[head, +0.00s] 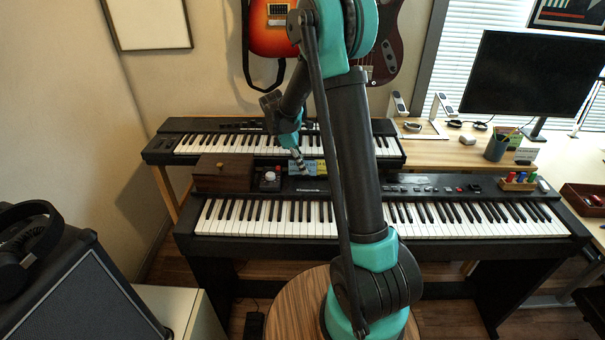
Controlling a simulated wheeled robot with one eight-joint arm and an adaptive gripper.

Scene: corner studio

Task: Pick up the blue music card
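The blue music card (310,169) is on the top panel of the lower keyboard, behind its keys and near the middle of the head view. A yellow card (321,166) is just to its right. My gripper (300,164) points down at the blue card and covers part of it. The fingertips look very near the card, but I cannot tell whether they touch it. The fingers are small and close together in this view, so I cannot tell whether they are open or shut.
A dark wooden box (223,173) and a small device with a red knob (270,180) are left of the cards. The upper keyboard (215,143) is close behind. A monitor (535,75), a pen cup (496,148) and small coloured bottles (520,178) are at the right.

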